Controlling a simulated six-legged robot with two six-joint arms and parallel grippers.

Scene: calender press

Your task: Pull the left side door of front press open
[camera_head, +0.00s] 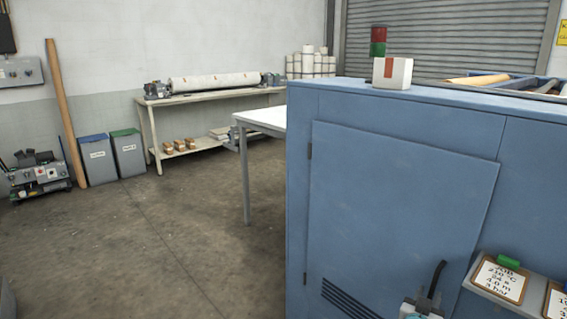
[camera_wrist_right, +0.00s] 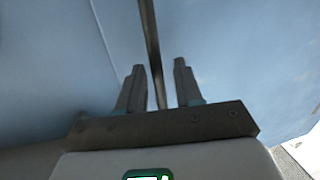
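The front press (camera_head: 400,105) is a blue cabinet filling the right of the head view. Its left side door (camera_head: 400,200) is a flat blue panel with hinges on its left edge and vent slots low down. Its right edge slants, so it may stand slightly ajar; I cannot tell for certain. A dark curved handle (camera_head: 437,279) sits low near the door's right edge. My right gripper (camera_head: 428,303) is at this handle. In the right wrist view, the handle bar (camera_wrist_right: 151,45) runs between the two spread fingers (camera_wrist_right: 160,85), with gaps visible. My left gripper is out of view.
A shelf with clipboards (camera_head: 502,279) juts out right of the door. A white-topped table (camera_head: 262,119) stands behind the press at left. Bins (camera_head: 97,160) and a workbench (camera_head: 215,93) line the back wall. The floor (camera_head: 170,250) left of the press is clear.

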